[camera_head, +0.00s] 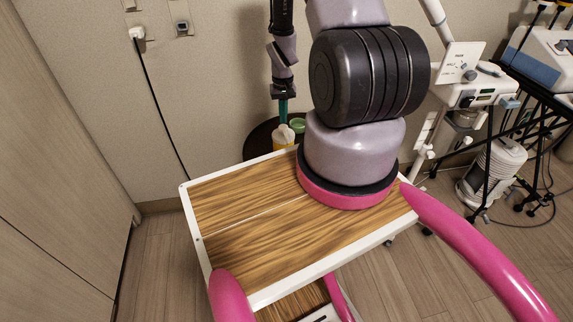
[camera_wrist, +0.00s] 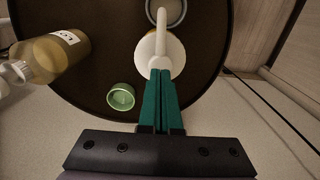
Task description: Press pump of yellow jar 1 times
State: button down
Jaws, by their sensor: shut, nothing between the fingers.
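The yellow jar (camera_head: 282,142) with a white pump top stands on a dark round table behind the cart. In the wrist view its white pump head (camera_wrist: 160,48) is seen from above, with the spout pointing to the picture's top. My gripper (camera_head: 284,118) points down with its teal fingers together and nothing between them. Its fingertips (camera_wrist: 161,72) overlap the near edge of the white top in the wrist view. Whether they touch the pump cannot be told. The jar's body is mostly hidden under its top in the wrist view.
A green cup (camera_wrist: 120,97) stands close beside the jar. An amber bottle (camera_wrist: 58,52) with a white top is at the wrist view's left. A grey ring-shaped item (camera_wrist: 166,10) is at its top. The wood-topped cart (camera_head: 240,235) stands in front of the dark table (camera_wrist: 95,75).

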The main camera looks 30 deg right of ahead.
aim_at(283, 126)
jog(key=shift+f, duration=0.1)
jog(key=shift+f, duration=1.45)
jog(key=shift+r, duration=1.55)
jog(key=shift+r, duration=3)
